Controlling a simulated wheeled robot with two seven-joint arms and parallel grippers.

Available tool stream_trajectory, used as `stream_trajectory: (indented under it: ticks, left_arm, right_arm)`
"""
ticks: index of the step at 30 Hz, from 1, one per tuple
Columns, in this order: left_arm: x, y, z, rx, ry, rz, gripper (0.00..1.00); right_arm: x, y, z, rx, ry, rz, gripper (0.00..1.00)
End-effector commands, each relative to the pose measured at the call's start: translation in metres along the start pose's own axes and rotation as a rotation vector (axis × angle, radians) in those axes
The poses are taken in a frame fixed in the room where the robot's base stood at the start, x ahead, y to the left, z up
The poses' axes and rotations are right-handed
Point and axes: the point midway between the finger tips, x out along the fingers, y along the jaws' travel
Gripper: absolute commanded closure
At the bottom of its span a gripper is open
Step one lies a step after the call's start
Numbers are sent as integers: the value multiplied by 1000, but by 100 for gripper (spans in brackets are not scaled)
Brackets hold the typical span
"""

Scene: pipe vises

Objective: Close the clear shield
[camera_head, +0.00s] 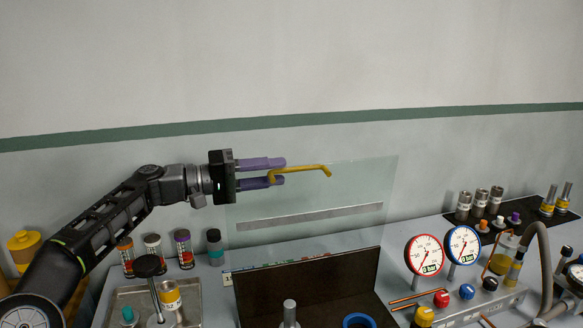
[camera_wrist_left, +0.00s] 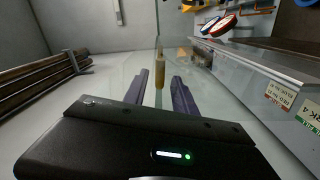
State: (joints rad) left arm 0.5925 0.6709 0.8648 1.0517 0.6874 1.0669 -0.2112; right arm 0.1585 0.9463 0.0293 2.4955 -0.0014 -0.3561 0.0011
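The clear shield (camera_head: 362,185) stands raised, nearly upright, above a dark-walled box (camera_head: 255,295) in the head view. A yellow bar handle (camera_head: 305,171) is on its upper part. My left gripper (camera_head: 280,172) is at the left end of this handle, its purple fingers pointing right. In the left wrist view the handle (camera_wrist_left: 159,72) shows end-on between the two fingertips (camera_wrist_left: 160,78), with gaps on both sides. The left gripper is open and does not visibly squeeze the handle. My right gripper is in neither view.
Two pressure gauges (camera_head: 425,255) with valves and a hose (camera_head: 543,260) stand right of the box. A metal tray (camera_head: 192,308) and several capped cylinders (camera_head: 184,250) are to the left. A dark mat (camera_head: 460,218) with fittings lies at the back right. The wall is behind.

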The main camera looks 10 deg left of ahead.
Motion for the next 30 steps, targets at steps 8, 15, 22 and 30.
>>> stream_trajectory:
  ticks: [8, 15, 22, 30]
  left_arm:
    - [39, 2, 0, 1, -1, 1, 67]
    - [44, 0, 0, 1, 1, 0, 67]
    - [43, 0, 0, 1, 0, 0, 77]
    - [43, 0, 0, 0, 0, -1, 99]
  right_arm:
    - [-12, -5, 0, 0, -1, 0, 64]
    - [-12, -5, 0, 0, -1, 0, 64]
    - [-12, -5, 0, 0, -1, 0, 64]
    - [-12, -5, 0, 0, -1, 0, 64]
